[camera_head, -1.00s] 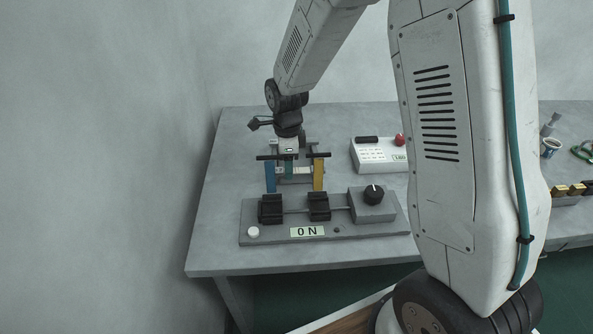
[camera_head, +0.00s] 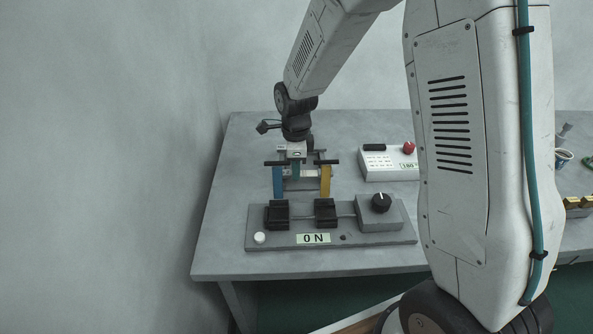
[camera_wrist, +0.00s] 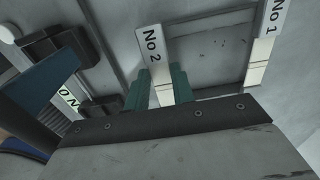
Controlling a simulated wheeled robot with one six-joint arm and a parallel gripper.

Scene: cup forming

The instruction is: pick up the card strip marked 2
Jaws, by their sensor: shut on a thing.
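The card strip marked 2 (camera_wrist: 152,48) is a white strip lettered "No 2" in the wrist view. My gripper (camera_wrist: 157,80) has two teal fingers, one on each side of the strip's lower part, and is shut on it. In the head view my gripper (camera_head: 296,174) points down over the back left of the table, behind the device with the ON label. The strip's lettering cannot be made out there. Another strip, lettered "No 1" (camera_wrist: 273,22), lies to the right in the wrist view, apart from my fingers.
A blue upright (camera_head: 278,183) and a yellow upright (camera_head: 325,181) flank my gripper. The device with the ON label (camera_head: 383,234) and dark clamps stands in front. A white control box (camera_head: 388,172) with a red button stands to the right. The table's (camera_head: 215,262) front left is bare.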

